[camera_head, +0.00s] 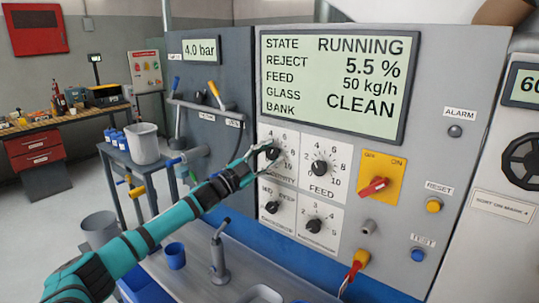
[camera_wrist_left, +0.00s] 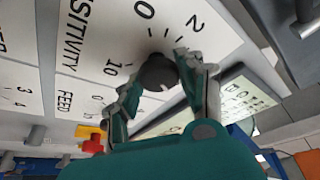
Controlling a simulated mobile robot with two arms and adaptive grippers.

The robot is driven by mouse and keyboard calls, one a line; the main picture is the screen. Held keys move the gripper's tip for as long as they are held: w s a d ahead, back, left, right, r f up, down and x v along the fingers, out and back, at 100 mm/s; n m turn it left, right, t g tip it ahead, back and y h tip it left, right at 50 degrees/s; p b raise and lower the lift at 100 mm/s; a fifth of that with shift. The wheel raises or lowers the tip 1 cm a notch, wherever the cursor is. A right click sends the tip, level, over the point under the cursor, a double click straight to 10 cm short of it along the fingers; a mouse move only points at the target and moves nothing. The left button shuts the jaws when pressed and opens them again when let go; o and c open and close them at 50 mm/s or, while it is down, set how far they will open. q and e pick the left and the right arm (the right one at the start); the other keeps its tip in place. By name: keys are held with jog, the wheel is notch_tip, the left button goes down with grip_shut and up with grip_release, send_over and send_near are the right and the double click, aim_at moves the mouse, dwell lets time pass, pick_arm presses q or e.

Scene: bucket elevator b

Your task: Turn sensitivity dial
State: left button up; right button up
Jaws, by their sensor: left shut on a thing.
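The sensitivity dial (camera_wrist_left: 158,73) is a dark round knob on a white scale plate (camera_head: 262,135). In the left wrist view its plate reads SENSITIVITY, with 0, 2 and 10 around the knob and a pale pointer mark on it. My left gripper (camera_wrist_left: 157,80) is shut on the knob, one finger on each side. In the head view my left gripper (camera_head: 268,152) covers part of the dial and its label. My right gripper is not in view.
The feed dial (camera_head: 319,168) sits close right of the sensitivity dial. Two smaller dials (camera_head: 271,207) (camera_head: 314,226) are below. A red switch (camera_head: 374,187) on a yellow plate is further right, with reset (camera_head: 433,205) and test (camera_head: 417,255) buttons beyond.

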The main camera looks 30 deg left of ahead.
pick_arm(q)
jog(key=shift+f+m, duration=0.1)
jog(key=shift+m, duration=0.3)
jog(key=o, duration=1.1)
jog(key=shift+o, duration=0.2)
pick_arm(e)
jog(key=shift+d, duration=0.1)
pick_arm(q)
jog(key=shift+s, duration=0.1)
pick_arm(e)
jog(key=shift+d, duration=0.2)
pick_arm(q)
jog(key=v, duration=1.2)
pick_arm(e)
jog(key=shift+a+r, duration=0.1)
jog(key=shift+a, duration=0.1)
